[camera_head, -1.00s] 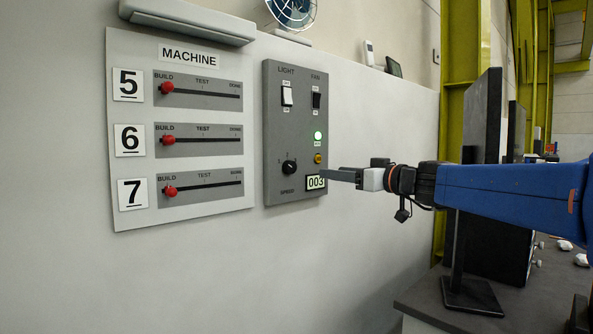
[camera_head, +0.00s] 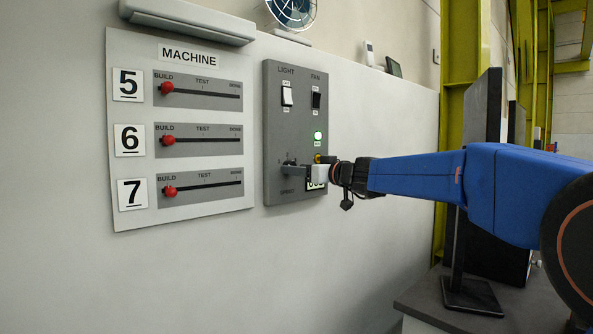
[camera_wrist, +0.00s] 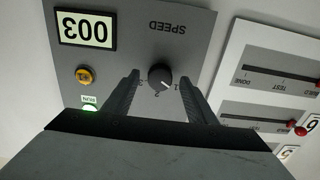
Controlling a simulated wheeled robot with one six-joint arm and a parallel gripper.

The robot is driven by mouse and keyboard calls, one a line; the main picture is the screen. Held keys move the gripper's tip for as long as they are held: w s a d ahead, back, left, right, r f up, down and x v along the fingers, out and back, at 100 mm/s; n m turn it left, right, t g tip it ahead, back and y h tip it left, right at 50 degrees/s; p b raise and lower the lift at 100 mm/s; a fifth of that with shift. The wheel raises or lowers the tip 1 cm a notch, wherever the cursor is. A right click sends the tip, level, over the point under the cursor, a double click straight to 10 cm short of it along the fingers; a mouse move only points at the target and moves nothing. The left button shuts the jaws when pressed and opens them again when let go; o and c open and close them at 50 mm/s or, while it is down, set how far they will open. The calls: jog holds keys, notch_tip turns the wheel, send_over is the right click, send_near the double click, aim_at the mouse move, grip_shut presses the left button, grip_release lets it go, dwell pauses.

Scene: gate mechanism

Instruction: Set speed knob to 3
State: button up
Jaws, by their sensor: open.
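The black speed knob (camera_wrist: 160,75) sits on the grey control panel (camera_wrist: 207,22), under the upside-down word SPEED in the wrist view. Its white pointer slants to the lower right, near the marks 1 and 2. I cannot tell its exact setting. My gripper (camera_wrist: 158,78) is open, with one finger on each side of the knob and gaps showing between them. The display (camera_wrist: 86,30) reads 003.
A yellow button (camera_wrist: 84,75) and a lit green RUN light (camera_wrist: 90,106) are close to my gripper. Light (camera_head: 287,96) and fan (camera_head: 317,100) switches are above. The machine board (camera_head: 120,215) with red sliders is to the left. A black monitor (camera_head: 487,110) stands right.

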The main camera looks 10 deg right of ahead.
jog(key=shift+w+a, duration=0.3)
jog(key=shift+w, duration=0.15)
jog(key=c, duration=1.1)
jog(key=shift+o, duration=0.2)
jog(key=m, duration=2.3)
jog(key=shift+a+r+m, duration=0.1)
jog(key=shift+m, duration=0.3)
